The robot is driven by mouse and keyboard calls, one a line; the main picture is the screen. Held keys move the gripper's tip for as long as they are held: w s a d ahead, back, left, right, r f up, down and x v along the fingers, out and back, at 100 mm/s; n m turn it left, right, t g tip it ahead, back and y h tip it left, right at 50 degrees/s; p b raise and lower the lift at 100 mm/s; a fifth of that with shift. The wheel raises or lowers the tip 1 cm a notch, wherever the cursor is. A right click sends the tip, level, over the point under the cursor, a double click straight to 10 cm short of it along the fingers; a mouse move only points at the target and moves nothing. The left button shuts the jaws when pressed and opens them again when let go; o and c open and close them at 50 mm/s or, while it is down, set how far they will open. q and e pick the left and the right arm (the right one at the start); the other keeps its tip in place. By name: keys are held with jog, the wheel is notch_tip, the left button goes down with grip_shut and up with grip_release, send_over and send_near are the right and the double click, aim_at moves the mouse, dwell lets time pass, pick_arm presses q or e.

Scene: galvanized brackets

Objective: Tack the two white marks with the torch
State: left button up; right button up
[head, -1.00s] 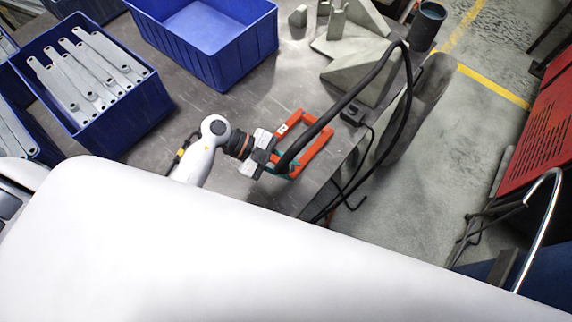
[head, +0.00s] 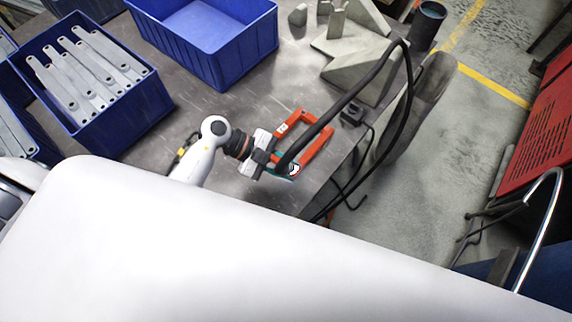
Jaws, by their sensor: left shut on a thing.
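My left gripper (head: 260,154) is shut on the torch, a dark tool with a thick black hose (head: 345,95) rising from it and arching to the right. The torch's tip is hard to make out behind the jaws and hose. Just right of the gripper, an orange-red U-shaped frame (head: 318,142) lies at the table's edge. A small white patch (head: 283,128) shows on its far-left arm. Another white patch with dark lines (head: 294,170) shows at its near end, close beside the torch. A teal part lies partly hidden there. My right gripper is out of view.
The grey metal table (head: 185,95) holds a blue bin of galvanized brackets (head: 108,130) and an empty blue bin (head: 225,70). Grey steel blocks (head: 360,72), a dark cup (head: 428,22) and a small black box (head: 352,115) with a cable stand at the right edge.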

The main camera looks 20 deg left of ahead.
pick_arm(q)
jog(key=shift+f, duration=0.1)
dwell(1.8)
jog(key=shift+s+p, duration=0.1)
jog(key=shift+p, duration=0.25)
dwell(0.3)
notch_tip(320, 180, up, 6)
jog(key=p, duration=0.6)
dwell(0.3)
